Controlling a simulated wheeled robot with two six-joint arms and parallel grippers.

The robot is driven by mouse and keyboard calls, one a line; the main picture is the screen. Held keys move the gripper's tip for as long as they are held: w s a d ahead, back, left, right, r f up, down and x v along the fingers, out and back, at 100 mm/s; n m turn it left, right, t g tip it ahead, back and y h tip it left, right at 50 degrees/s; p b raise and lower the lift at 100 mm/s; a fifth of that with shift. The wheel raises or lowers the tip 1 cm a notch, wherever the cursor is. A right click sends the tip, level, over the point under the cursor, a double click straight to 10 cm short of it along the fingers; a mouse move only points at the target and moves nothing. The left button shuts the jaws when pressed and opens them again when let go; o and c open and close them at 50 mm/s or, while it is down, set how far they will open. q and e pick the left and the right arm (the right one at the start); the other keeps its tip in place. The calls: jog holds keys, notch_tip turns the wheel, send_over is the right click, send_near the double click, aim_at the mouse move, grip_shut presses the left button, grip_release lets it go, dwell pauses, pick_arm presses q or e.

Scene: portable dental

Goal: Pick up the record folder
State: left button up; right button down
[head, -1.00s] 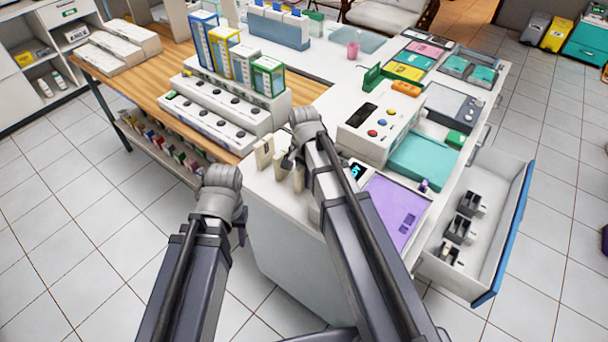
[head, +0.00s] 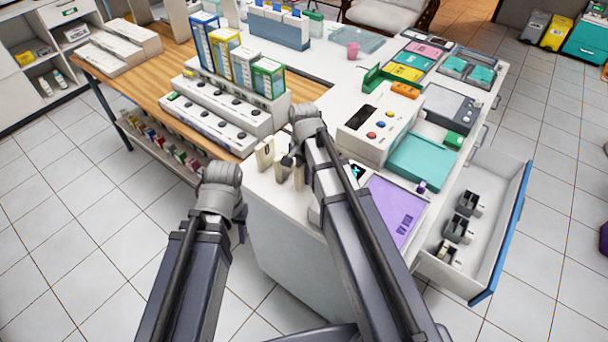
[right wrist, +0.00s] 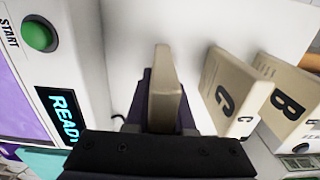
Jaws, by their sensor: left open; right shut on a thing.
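Several cream record folders stand upright near the counter's front corner. In the right wrist view, one cream folder (right wrist: 163,90) is edge-on between the purple fingers of my right gripper (right wrist: 160,100), which is shut on it. I cannot tell whether its base touches the counter, and its label is hidden. A folder marked C (right wrist: 232,92) and one marked B (right wrist: 285,103) stand to its right, apart from the fingers. In the head view, my right gripper (head: 287,161) is among the folders and partly hidden by my arm. My left gripper (head: 241,230) is open and empty, off the counter's left side.
A device with a READY display (right wrist: 62,115) and a green START button (right wrist: 38,36) is close left of my right gripper in the wrist view. An open drawer (head: 495,235) juts out at the right. A white stepped rack (head: 225,120) stands behind the folders.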

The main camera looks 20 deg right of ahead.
notch_tip(320, 180, up, 8)
jog(key=p, duration=0.7)
jog(key=shift+s+f, duration=0.1)
